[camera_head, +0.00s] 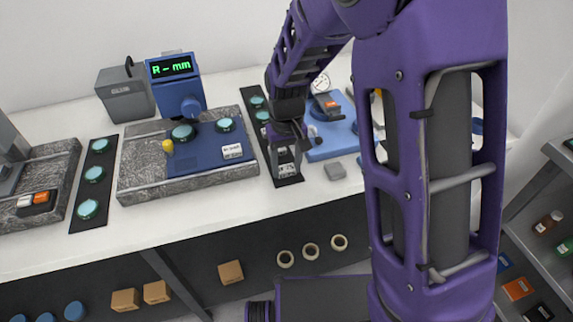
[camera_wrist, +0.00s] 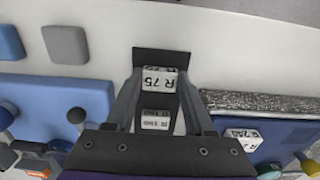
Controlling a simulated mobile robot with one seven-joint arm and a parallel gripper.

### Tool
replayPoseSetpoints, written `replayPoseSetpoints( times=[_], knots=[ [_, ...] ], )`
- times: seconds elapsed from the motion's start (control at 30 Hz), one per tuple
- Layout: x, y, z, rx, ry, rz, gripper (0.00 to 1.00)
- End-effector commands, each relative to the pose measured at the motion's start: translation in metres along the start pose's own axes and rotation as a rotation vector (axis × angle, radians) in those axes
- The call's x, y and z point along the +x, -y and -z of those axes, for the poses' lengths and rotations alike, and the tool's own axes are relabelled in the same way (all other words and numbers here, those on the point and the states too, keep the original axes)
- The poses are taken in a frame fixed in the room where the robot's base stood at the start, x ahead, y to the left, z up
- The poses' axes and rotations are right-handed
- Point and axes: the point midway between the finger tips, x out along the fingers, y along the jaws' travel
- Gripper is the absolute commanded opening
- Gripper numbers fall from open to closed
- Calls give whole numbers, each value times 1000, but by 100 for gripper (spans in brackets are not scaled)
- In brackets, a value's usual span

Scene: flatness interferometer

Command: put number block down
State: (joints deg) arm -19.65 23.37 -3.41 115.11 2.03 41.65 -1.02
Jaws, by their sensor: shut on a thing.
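My gripper (camera_wrist: 161,85) is shut on a white number block marked R 75 (camera_wrist: 160,80), held between its fingertips over the black strip (camera_wrist: 147,55). In the head view my gripper (camera_head: 287,163) is at the front end of that strip (camera_head: 290,182). I cannot tell whether the held block touches the strip. A second number block (camera_wrist: 155,120), its number hard to read, shows between the fingers nearer the wrist. A third block marked R 240 (camera_wrist: 240,137) lies on a blue plate; it also shows in the head view (camera_head: 232,151).
A granite slab (camera_head: 190,182) with the blue instrument (camera_head: 175,85) stands left of the strip. A blue plate (camera_head: 325,152) and a small grey block (camera_head: 335,171) are to the right. Green-topped round pieces (camera_head: 257,102) sit farther back on the strip. The bench front is clear.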

Motion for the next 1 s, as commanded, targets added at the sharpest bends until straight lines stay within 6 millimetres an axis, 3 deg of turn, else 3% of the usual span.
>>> replayPoseSetpoints(
  times=[0.3, 0.33, 0.5, 0.8, 1.0],
  knots=[
    [4, 0, 0, 0, -1, 0, 1],
    [2, 0, 0, 0, -2, 0, 57],
    [2, 0, 0, 0, -2, 0, 83],
    [-1, 0, 0, 0, -2, 0, 83],
    [-27, 0, 1, 0, -6, 0, 83]
  ],
)
